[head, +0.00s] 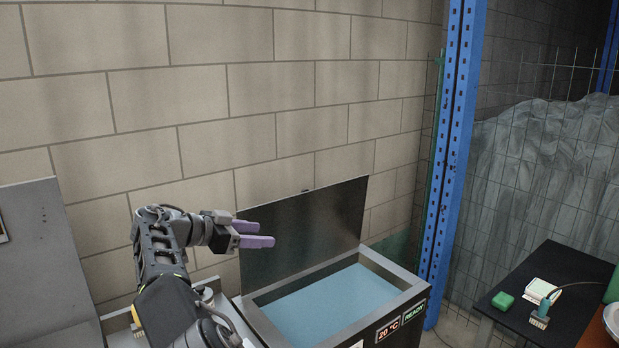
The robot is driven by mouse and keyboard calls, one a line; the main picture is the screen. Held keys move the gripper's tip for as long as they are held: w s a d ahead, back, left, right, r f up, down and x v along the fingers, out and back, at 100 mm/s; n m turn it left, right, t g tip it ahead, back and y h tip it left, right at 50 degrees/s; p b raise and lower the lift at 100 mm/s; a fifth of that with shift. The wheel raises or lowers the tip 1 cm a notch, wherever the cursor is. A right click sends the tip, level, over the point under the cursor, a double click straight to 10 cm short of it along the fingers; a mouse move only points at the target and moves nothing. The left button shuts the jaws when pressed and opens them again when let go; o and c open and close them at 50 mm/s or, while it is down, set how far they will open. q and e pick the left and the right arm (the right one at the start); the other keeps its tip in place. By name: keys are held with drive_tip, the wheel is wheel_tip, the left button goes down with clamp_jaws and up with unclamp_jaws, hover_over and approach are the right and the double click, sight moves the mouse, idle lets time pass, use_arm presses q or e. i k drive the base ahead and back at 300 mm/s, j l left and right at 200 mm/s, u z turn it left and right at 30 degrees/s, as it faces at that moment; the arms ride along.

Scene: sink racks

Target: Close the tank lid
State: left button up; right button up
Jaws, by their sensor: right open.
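The tank (398,272) is a dark box with a grey rim and pale blue liquid inside. Its dark lid (325,222) stands open, raised nearly upright along the back edge in front of the wall. My right gripper (271,234) has purple fingers, is open and empty, and points right. In the picture it overlaps the left part of the lid; whether it touches the lid I cannot tell. My left gripper is not in view.
A brick wall (250,90) runs behind the tank. A blue rack post (452,150) stands right of it. A grey panel (35,250) stands at left.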

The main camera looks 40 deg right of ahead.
sight(310, 230)
drive_tip(key=i+l, duration=0.2)
drive_tip(key=l, duration=0.2)
drive_tip(key=i+l, duration=0.2)
drive_tip(key=l, duration=0.2)
drive_tip(key=i+l, duration=0.2)
drive_tip(key=l, duration=0.2)
